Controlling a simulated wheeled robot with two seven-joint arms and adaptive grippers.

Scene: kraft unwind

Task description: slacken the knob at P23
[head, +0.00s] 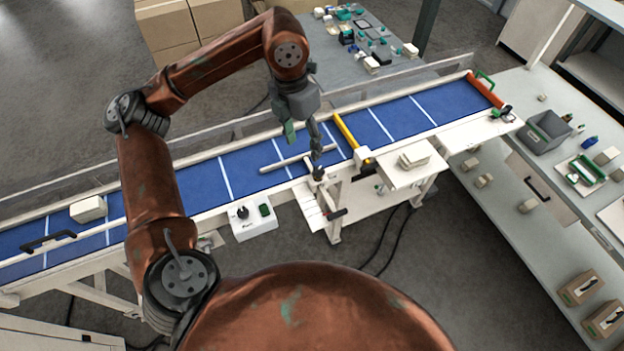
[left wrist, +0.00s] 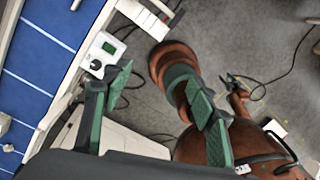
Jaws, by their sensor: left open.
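My left gripper (head: 302,133) hangs over the blue conveyor near its front edge, fingers pointing down. Its green-padded fingers stand wide apart and empty in the left wrist view (left wrist: 150,110). No label P23 can be read. A small dark knob-like fitting (head: 319,174) sits on the conveyor's front rail, just below the gripper and apart from it.
The blue conveyor (head: 200,184) runs across the view, with a pale rod (head: 298,158) over it and a yellow bar (head: 346,130). A white box (head: 88,209) lies on the belt at left. A grey table (head: 335,75) with parts stands behind; a workbench (head: 520,100) stands at right.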

